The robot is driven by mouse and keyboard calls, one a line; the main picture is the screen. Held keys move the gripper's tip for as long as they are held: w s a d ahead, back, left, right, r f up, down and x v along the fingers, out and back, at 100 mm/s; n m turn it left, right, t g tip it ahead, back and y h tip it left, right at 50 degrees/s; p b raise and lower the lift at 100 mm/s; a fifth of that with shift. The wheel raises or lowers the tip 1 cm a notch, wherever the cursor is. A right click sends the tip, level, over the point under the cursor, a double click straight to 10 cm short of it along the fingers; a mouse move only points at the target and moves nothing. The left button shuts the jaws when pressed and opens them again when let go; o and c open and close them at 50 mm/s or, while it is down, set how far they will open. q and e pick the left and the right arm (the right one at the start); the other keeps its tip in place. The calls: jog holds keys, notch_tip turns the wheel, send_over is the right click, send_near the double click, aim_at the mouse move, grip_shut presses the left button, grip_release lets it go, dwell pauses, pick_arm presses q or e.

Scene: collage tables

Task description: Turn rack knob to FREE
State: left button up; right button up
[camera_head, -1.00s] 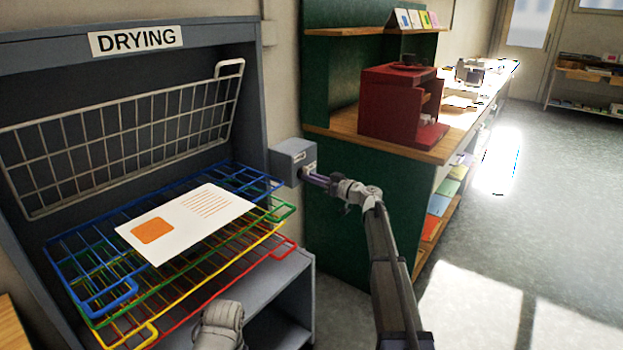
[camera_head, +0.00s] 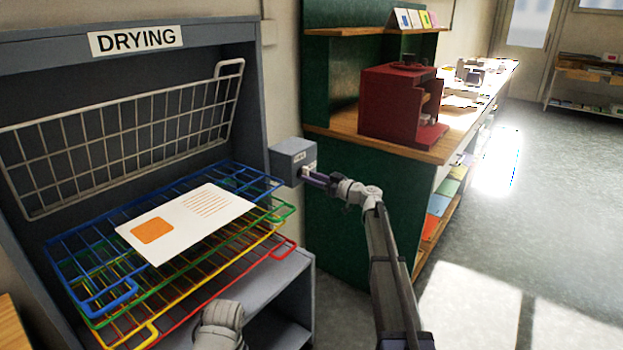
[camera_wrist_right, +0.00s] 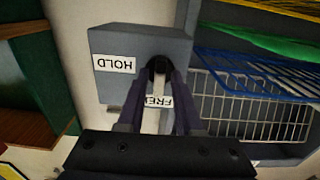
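The rack knob (camera_wrist_right: 158,66) is a dark round part on a grey box (camera_head: 293,158) at the right side of the drying rack. In the right wrist view, a HOLD label (camera_wrist_right: 114,63) is on the box's left part. A FREE label (camera_wrist_right: 158,101) shows below the knob, partly hidden by the fingers. A pale strip (camera_wrist_right: 157,88) runs down from the knob towards FREE. My right gripper (camera_wrist_right: 159,74) has its two fingertips on either side of the knob, seemingly closed on it. It also shows in the head view (camera_head: 308,177).
The drying rack has a raised white wire shelf (camera_head: 130,140) and lower coloured shelves. A printed sheet (camera_head: 188,222) lies on the blue shelf (camera_head: 72,247). A green cabinet (camera_head: 345,205) with a red machine (camera_head: 392,105) stands right of the box. Floor is open at the right.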

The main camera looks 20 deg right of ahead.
jog(key=shift+o, duration=0.8)
jog(key=shift+d, duration=0.1)
jog(key=v, duration=0.7)
jog(key=shift+s+d, duration=0.15)
jog(key=shift+s, duration=0.15)
